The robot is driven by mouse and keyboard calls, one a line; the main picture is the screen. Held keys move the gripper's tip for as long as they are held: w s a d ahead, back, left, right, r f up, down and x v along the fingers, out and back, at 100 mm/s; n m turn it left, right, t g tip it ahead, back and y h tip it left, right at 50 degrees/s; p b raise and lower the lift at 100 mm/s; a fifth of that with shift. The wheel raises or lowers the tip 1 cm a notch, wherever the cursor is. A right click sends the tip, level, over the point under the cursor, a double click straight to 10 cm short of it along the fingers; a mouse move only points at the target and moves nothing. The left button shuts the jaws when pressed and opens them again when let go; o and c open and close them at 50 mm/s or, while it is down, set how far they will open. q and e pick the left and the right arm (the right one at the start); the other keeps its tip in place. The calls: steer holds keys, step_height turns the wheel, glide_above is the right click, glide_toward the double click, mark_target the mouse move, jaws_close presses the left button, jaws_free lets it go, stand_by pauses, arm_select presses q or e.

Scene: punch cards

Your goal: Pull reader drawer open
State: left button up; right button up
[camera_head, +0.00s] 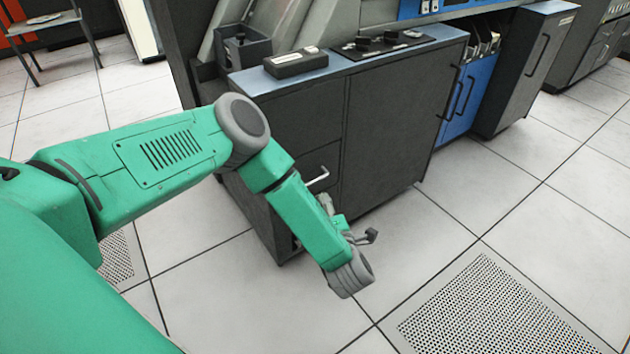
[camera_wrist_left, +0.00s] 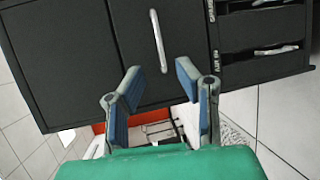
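The dark cabinet (camera_head: 385,130) stands in the middle of the head view. A drawer front with a pale bar handle (camera_head: 318,178) shows on its left face, partly behind my arm. In the left wrist view, a pale bar handle (camera_wrist_left: 158,40) stands upright on a dark panel (camera_wrist_left: 185,45), which looks shut. My left gripper (camera_head: 345,218) is low in front of the cabinet. In the left wrist view, the left gripper (camera_wrist_left: 157,80) is open and empty, its fingertips just below the handle and apart from each other. I cannot tell its distance from the handle. My right gripper is not in view.
A dark box (camera_head: 296,62) and a black control panel (camera_head: 380,46) sit on the cabinet top. Blue drawers (camera_head: 470,95) stand to the right. A chair (camera_head: 45,30) is at the far left. The tiled floor (camera_head: 440,225) in front is clear.

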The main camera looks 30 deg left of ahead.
arm_select(q)
steer(key=shift+d, duration=0.1)
stand_by(0.3)
steer(key=s+d+f+m+h, duration=0.45)
steer(key=d+m+h, duration=0.5)
steer(key=m, duration=0.25)
steer(key=s+a+f+m+g+h, duration=0.1)
steer(key=s+m+g, duration=0.2)
steer(key=s+m, duration=0.4)
steer(key=s+a+f+m+g+h, duration=0.1)
steer(key=s+m+g+h, duration=0.3)
steer(key=s, duration=0.6)
steer(key=s+a+r+m+g+y, duration=0.3)
steer(key=s+a+m, duration=0.2)
steer(key=s+a, duration=0.3)
step_height(320, 180, up, 14)
steer(key=s+p, duration=0.1)
steer(key=p, duration=1.3)
steer(key=shift+s+d+f+g, duration=0.25)
steer(key=shift+s+d+g, duration=0.05)
steer(key=shift+d, duration=0.1)
